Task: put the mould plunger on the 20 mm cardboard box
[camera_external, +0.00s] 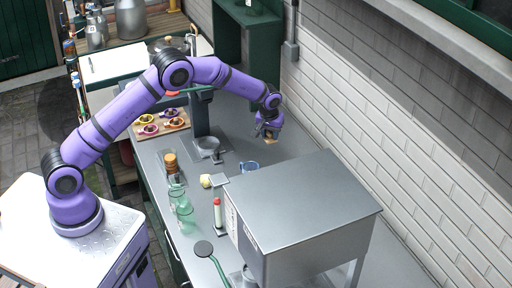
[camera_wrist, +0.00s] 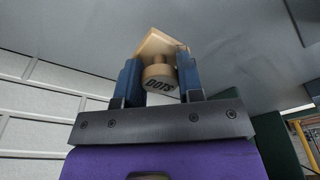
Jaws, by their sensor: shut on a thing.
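My gripper (camera_external: 267,130) is above the far part of the grey worktop, near the brick wall. It is shut on a pale wooden piece that looks like the mould plunger (camera_external: 270,141). In the wrist view the mould plunger (camera_wrist: 158,72) sits between the two blue fingers. It has a round knob marked "DOTS" and a wider, angular wooden part beyond it. In the external view the plunger is small and hangs clear of the worktop. I cannot pick out the 20 mm cardboard box in either view.
A large grey metal housing (camera_external: 300,205) stands at the front right of the worktop. A blue mug (camera_external: 249,167), a pale yellow lump (camera_external: 206,181), green glasses (camera_external: 183,212) and a dark stand (camera_external: 200,120) are nearby. A wooden board (camera_external: 160,124) holds several coloured cups.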

